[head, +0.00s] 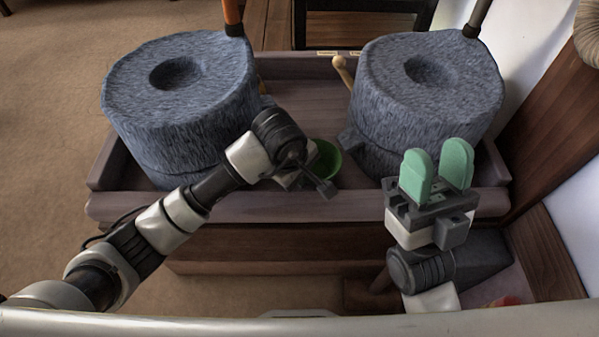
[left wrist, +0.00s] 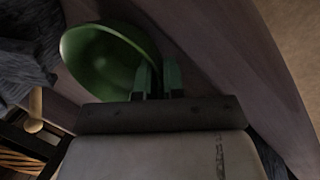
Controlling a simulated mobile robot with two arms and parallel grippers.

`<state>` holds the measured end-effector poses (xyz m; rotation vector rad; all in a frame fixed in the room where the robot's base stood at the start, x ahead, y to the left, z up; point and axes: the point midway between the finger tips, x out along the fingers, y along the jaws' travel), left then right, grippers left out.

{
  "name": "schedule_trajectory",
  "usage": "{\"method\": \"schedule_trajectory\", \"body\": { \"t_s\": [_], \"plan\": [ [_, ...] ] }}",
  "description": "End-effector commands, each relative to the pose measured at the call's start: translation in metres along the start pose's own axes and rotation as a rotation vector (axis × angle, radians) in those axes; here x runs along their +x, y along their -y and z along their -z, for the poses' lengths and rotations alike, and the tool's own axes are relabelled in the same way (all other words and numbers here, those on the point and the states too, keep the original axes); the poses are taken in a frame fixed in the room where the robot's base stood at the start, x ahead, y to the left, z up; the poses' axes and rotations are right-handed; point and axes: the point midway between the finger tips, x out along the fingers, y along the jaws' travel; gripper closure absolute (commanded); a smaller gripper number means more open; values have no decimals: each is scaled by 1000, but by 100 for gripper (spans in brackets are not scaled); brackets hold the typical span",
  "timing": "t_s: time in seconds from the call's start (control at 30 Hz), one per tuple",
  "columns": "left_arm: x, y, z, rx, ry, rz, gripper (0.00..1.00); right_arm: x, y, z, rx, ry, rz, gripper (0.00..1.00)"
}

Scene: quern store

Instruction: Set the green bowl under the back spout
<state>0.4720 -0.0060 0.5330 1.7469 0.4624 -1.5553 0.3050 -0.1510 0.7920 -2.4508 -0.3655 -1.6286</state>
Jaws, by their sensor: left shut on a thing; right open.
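The green bowl (head: 328,160) is in the middle of the wooden tray (head: 312,100), between two grey stone querns. My left gripper (head: 305,176) is shut on the bowl's rim; its fingers (left wrist: 158,80) show at the rim of the bowl (left wrist: 100,60) in the left wrist view. The bowl looks empty there. I cannot tell if it touches the tray. A stone spout (head: 351,139) juts from the right quern (head: 425,95), just right of the bowl. Another block-like spout (head: 267,102) shows beside the left quern (head: 180,100), partly behind my left arm. My right gripper (head: 436,172) is open and empty, before the right quern.
A wooden peg handle (head: 343,70) sticks out left of the right quern and also shows in the left wrist view (left wrist: 34,108). Upright handles (head: 233,15) stand on the querns. The tray has raised edges. Free tray surface lies behind the bowl, between the querns.

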Motion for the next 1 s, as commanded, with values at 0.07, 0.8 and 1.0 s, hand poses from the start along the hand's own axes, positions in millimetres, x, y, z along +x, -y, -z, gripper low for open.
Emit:
{"method": "schedule_trajectory", "body": {
  "t_s": [0.07, 0.8, 1.0],
  "plan": [
    [1, 0, 0, 0, -1, -1, 100, -1, 0, 2, 1, -20, 0, 57],
    [-35, -1, 1, 2, -2, -1, 81, 4, -4, -31, -13, 252, -7, 57],
    [-71, -2, 1, 2, -3, -2, 81, -6, -10, -62, -28, 516, -16, 57]
  ]
}}
